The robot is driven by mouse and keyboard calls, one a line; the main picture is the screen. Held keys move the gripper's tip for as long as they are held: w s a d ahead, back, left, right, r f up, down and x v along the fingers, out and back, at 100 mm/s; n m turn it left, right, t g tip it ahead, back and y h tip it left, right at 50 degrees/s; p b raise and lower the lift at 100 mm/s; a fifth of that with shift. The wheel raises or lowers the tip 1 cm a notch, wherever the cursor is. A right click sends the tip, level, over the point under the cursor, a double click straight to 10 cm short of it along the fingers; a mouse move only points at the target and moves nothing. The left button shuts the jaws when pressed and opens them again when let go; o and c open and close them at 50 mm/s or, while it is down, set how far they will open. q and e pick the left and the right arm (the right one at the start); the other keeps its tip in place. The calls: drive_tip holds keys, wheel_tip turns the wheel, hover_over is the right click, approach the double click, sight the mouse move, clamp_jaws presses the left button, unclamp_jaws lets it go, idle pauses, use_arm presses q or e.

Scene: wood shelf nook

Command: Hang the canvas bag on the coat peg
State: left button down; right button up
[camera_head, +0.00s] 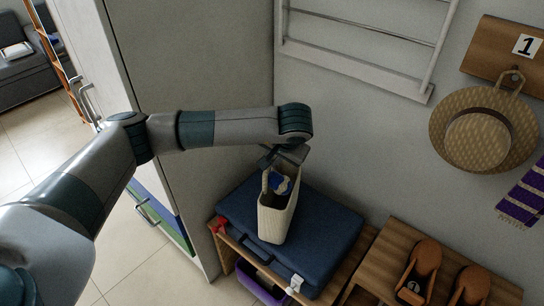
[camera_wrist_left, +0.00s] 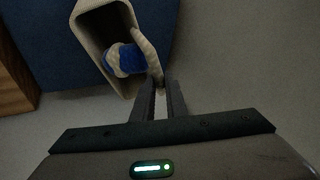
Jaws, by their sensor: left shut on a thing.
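The canvas bag (camera_head: 274,222) is cream, upright and open at the top, with a blue and white item inside. It is over the blue suitcase (camera_head: 330,222); I cannot tell whether its bottom touches the lid. My left gripper (camera_head: 279,164) is above the bag and shut on its handle. In the left wrist view the fingers (camera_wrist_left: 159,88) close on the handle strap (camera_wrist_left: 148,52) beside the bag's mouth (camera_wrist_left: 88,12). A wooden board (camera_head: 489,50) marked 1 is on the wall at upper right, with a peg (camera_head: 515,74) where a straw hat (camera_head: 480,133) hangs.
The suitcase lies on a wooden bench beside a tall cabinet (camera_head: 200,62). A second wooden bench (camera_head: 398,247) with brown shoes (camera_head: 424,262) stands to the right. A white wall rack (camera_head: 360,45) is above. A purple striped scarf (camera_head: 522,198) hangs at the right edge.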

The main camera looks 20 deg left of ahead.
use_arm(q)
drive_tip(key=c, duration=1.9)
unclamp_jaws()
drive_tip(key=shift+o, duration=0.7)
use_arm(e)
drive_tip(key=shift+w+r, duration=0.1)
drive_tip(key=shift+w, duration=0.65)
